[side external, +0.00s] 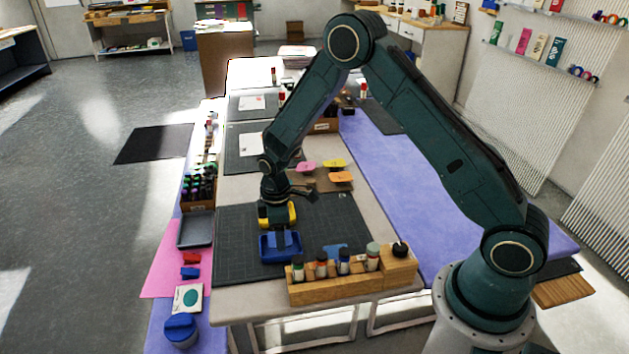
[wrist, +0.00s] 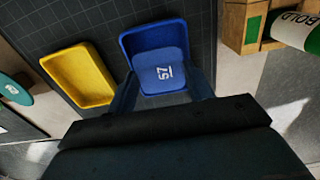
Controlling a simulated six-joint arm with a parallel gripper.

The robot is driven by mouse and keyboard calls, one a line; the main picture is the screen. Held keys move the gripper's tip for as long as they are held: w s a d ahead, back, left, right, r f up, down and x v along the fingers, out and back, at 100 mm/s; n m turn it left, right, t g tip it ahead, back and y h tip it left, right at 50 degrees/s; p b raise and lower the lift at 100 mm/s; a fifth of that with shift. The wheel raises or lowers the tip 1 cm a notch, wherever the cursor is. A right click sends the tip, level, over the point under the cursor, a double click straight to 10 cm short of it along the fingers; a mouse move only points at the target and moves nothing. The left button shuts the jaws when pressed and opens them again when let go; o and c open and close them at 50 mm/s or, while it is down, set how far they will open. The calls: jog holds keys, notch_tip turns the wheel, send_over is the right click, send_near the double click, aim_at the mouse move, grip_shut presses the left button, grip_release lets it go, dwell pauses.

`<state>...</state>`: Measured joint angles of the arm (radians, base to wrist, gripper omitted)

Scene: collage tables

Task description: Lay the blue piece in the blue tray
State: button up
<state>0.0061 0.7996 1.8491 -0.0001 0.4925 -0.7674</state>
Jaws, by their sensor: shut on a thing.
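My gripper (wrist: 163,90) is shut on the blue piece (wrist: 163,66), which carries a white 57. The piece sits between the two fingers, over the near part of the blue tray (wrist: 125,43) in the wrist view. In the side view my gripper (side external: 279,238) points down at the blue tray (side external: 264,254) on the dark cutting mat. There the piece is hard to tell apart from the tray and fingers. I cannot tell whether the piece touches the tray floor.
A yellow tray (wrist: 78,74) lies beside the blue tray and also shows behind my gripper in the side view (side external: 292,211). A wooden rack (side external: 335,288) with several bottles stands at the table's front edge. The mat's left part (side external: 235,252) is clear.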

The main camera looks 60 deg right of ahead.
jog(key=shift+f, duration=0.45)
dwell(0.6)
dwell(0.5)
jog(key=o, duration=0.8)
jog(key=shift+r, duration=0.1)
jog(key=shift+r, duration=3.45)
jog(key=shift+r, duration=0.1)
